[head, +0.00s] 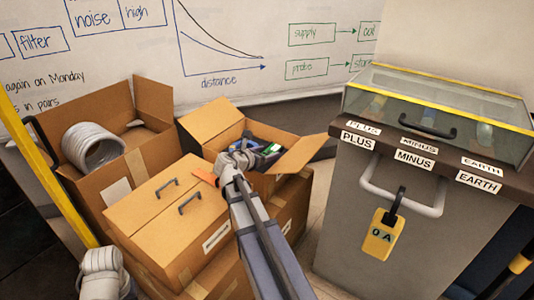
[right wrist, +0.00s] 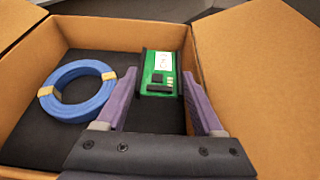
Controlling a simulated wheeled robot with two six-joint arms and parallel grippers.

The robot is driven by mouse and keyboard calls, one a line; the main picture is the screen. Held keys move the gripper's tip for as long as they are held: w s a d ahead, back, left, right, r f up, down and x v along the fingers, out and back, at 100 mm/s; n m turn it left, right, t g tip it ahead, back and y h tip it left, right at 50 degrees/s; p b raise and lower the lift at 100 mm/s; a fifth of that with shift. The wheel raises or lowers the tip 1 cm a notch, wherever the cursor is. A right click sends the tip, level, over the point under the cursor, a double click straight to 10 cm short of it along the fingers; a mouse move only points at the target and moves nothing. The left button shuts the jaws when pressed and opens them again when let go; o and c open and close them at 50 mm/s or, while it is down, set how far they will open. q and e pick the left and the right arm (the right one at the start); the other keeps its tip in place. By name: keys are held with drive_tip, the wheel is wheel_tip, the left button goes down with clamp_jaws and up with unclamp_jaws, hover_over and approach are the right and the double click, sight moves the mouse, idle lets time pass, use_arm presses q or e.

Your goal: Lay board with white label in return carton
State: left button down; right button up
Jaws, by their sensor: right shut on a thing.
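The green board with a white label (right wrist: 158,82) is between the purple fingers of my right gripper (right wrist: 158,76) in the right wrist view. The gripper is shut on it. In the head view my right gripper (head: 243,150) reaches over an open carton (head: 215,122), and green and white of the board (head: 269,150) show beside it. In the right wrist view the board is over the carton's dark inside (right wrist: 112,58). I cannot tell whether it touches the bottom. My left gripper is not in view.
A blue coil (right wrist: 76,88) lies in the same carton. Another open carton (head: 150,155) at left holds a grey coil (head: 92,147). A closed box with two handles (head: 165,218) stands in front. A grey cabinet (head: 400,215) with a glass-lidded case (head: 440,105) is at right.

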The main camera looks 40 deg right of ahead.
drive_tip(key=o, duration=1.1)
drive_tip(key=shift+s+a+f, duration=0.15)
drive_tip(key=shift+s+f, duration=0.1)
drive_tip(key=shift+f, duration=0.15)
drive_tip(key=shift+r, duration=0.1)
drive_tip(key=shift+r+p, duration=0.25)
drive_tip(key=shift+p, duration=0.1)
drive_tip(key=shift+r+p, duration=0.3)
drive_tip(key=shift+p, duration=0.2)
drive_tip(key=p+v, duration=0.3)
drive_tip(key=v, duration=0.7)
drive_tip(key=shift+w+r+p, duration=0.1)
drive_tip(key=shift+w+p, duration=0.05)
drive_tip(key=shift+p, duration=0.2)
drive_tip(key=shift+a+r, duration=0.25)
drive_tip(key=shift+a, duration=0.5)
